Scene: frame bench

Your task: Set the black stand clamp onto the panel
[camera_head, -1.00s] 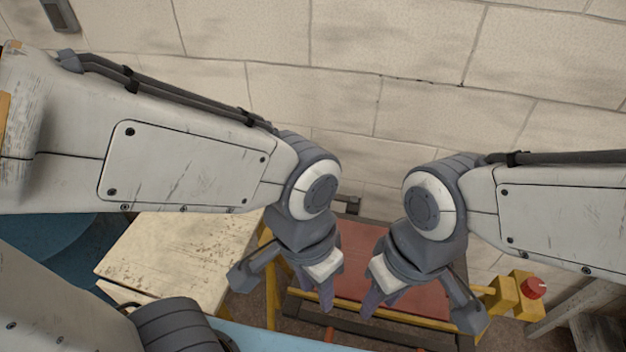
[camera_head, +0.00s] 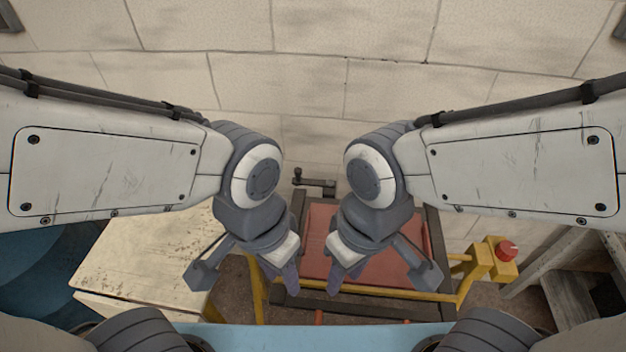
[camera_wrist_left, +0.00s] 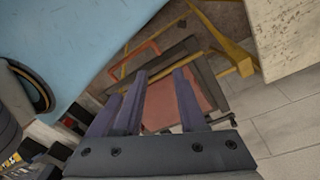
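The red panel (camera_head: 385,255) lies in a dark frame on a yellow stand below and beyond my grippers. It also shows past the fingers in the left wrist view (camera_wrist_left: 160,105). A dark clamp-like piece with a small handle (camera_head: 316,183) is at the far left corner of the frame; I cannot tell for sure that it is the black stand clamp. My left gripper (camera_head: 283,280) hangs left of the panel, fingers apart and empty in the left wrist view (camera_wrist_left: 160,100). My right gripper (camera_head: 343,282) hangs over the panel, its fingers seemingly apart, with nothing visible between them.
A worn pale-topped box (camera_head: 150,250) stands left of the frame. A yellow post with a red knob (camera_head: 506,249) is at the right, with a grey wooden structure (camera_head: 575,275) beyond it. A block wall (camera_head: 310,80) closes the back.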

